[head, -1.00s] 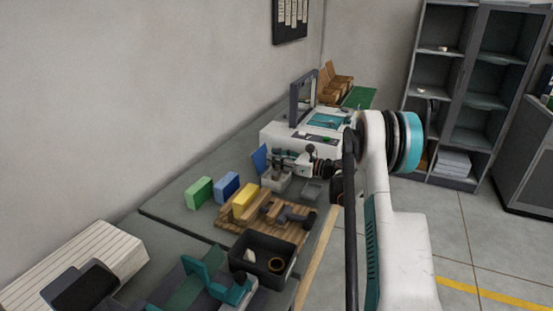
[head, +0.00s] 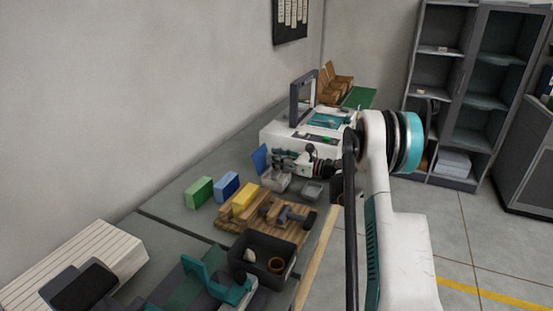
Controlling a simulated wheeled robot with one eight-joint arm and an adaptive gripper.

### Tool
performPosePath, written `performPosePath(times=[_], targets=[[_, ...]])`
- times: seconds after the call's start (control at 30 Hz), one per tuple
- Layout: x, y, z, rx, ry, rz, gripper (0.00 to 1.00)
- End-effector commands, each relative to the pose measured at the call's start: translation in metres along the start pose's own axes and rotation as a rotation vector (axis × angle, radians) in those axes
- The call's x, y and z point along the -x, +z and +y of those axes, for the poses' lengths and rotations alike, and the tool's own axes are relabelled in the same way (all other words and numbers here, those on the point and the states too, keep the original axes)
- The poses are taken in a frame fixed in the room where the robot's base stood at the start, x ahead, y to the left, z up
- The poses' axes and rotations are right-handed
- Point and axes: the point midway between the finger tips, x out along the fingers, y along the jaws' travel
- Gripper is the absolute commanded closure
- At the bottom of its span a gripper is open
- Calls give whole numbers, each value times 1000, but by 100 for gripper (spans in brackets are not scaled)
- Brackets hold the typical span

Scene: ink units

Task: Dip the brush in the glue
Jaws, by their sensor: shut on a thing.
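My gripper (head: 284,158) is at the far part of the bench, in front of the white machine. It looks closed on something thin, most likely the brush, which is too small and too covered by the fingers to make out. Directly below the gripper stands a small light grey open container (head: 276,181) with a raised blue lid (head: 260,158), likely the glue pot. I cannot tell whether the bristles are inside it or above it.
A small grey tray (head: 312,190) lies right of the container. A black bin (head: 240,256) is in front. The white machine (head: 295,138) is behind.

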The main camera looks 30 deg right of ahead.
Motion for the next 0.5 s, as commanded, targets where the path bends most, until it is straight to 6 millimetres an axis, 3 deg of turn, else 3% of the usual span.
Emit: performPosePath(times=[0.3, 0.5], targets=[[0, -2, 1, 1, 1, 4, 98], [0, 8, 0, 1, 1, 3, 98]])
